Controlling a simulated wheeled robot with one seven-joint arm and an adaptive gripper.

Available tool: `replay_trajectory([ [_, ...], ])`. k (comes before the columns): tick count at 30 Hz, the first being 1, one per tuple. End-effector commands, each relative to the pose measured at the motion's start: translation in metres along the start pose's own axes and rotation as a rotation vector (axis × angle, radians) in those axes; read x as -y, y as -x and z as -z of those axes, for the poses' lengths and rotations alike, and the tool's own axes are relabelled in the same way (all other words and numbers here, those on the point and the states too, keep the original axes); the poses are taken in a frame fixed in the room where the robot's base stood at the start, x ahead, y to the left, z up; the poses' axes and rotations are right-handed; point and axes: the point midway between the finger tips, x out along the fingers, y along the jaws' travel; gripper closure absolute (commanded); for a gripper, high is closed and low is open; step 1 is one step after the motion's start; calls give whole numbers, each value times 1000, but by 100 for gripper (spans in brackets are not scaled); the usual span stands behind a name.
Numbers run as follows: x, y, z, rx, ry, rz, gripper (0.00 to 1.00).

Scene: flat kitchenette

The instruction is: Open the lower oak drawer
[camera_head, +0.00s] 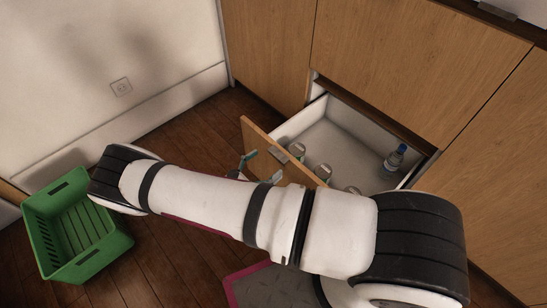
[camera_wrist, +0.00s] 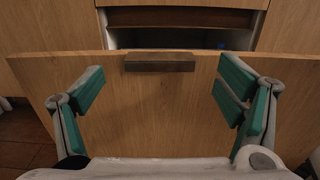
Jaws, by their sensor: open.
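The lower oak drawer (camera_head: 261,138) is pulled out of the cabinet, its white inside in view. A small blue-capped bottle (camera_head: 396,158) stands in it at the right, and several small jars (camera_head: 323,172) are near the front panel. In the wrist view the oak front (camera_wrist: 155,105) faces me, with a dark bar handle (camera_wrist: 160,62) at its top edge. My gripper (camera_wrist: 165,88) is open, its teal-padded fingers apart on either side and below the handle, holding nothing. In the head view my gripper (camera_head: 248,164) is partly hidden behind my arm, close to the drawer front.
A green crate (camera_head: 118,245) sits on the wooden floor at the left. Closed oak cabinet fronts (camera_head: 375,60) rise above the drawer. The floor between crate and drawer is partly covered by my arm.

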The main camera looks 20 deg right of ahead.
Motion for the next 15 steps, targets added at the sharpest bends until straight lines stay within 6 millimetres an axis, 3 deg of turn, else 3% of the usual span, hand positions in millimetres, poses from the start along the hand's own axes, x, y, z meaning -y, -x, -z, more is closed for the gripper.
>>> replay_trajectory([
  [6,0,45,0,-3,-1,-2,13],
  [15,0,72,0,-1,0,0,13],
])
